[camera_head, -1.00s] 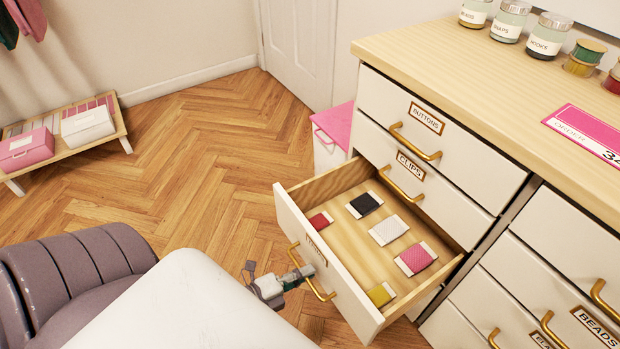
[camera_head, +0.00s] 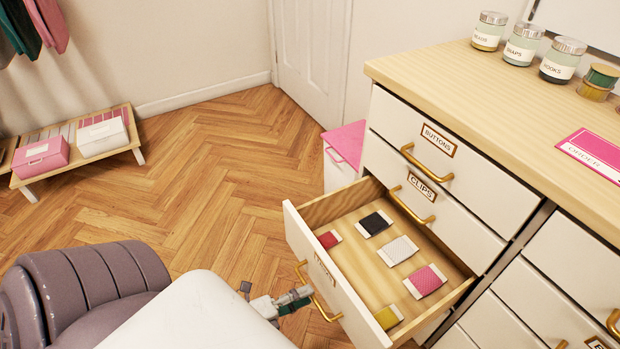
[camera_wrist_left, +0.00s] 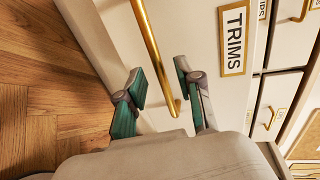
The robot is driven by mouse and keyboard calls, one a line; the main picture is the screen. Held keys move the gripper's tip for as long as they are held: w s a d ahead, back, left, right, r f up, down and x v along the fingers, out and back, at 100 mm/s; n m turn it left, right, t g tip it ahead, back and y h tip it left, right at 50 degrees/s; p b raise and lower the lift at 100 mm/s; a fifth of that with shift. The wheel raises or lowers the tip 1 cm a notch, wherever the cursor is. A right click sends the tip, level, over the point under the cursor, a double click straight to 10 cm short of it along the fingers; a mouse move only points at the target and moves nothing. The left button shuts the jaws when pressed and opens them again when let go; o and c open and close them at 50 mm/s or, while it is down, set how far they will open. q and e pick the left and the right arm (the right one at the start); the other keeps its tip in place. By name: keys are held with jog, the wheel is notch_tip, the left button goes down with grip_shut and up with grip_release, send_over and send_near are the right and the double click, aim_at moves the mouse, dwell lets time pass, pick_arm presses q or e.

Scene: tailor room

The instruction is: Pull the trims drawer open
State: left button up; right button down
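The trims drawer (camera_head: 322,283) stands pulled well out, its white front facing my left gripper. Its gold handle (camera_head: 326,309) also shows in the left wrist view (camera_wrist_left: 151,47), beside the TRIMS label (camera_wrist_left: 235,38). My left gripper (camera_head: 297,298) is at the handle; in the left wrist view its two green-padded fingers (camera_wrist_left: 160,82) are apart, one on each side of the gold bar, with visible gaps. Inside the drawer lie several wound trims, including black (camera_head: 375,223), white (camera_head: 398,250), pink (camera_head: 426,280) and yellow (camera_head: 388,317). My right gripper is not in view.
The buttons drawer (camera_head: 470,165) and clips drawer (camera_head: 455,222) above are shut. Jars (camera_head: 562,62) and an order card (camera_head: 595,154) are on the cabinet top. A pink-lidded box (camera_head: 343,145) stands behind the open drawer. Wood floor (camera_head: 215,165) is clear to the left.

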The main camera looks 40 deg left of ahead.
pick_arm(q)
jog(key=v, duration=0.9)
jog(key=shift+s, duration=0.1)
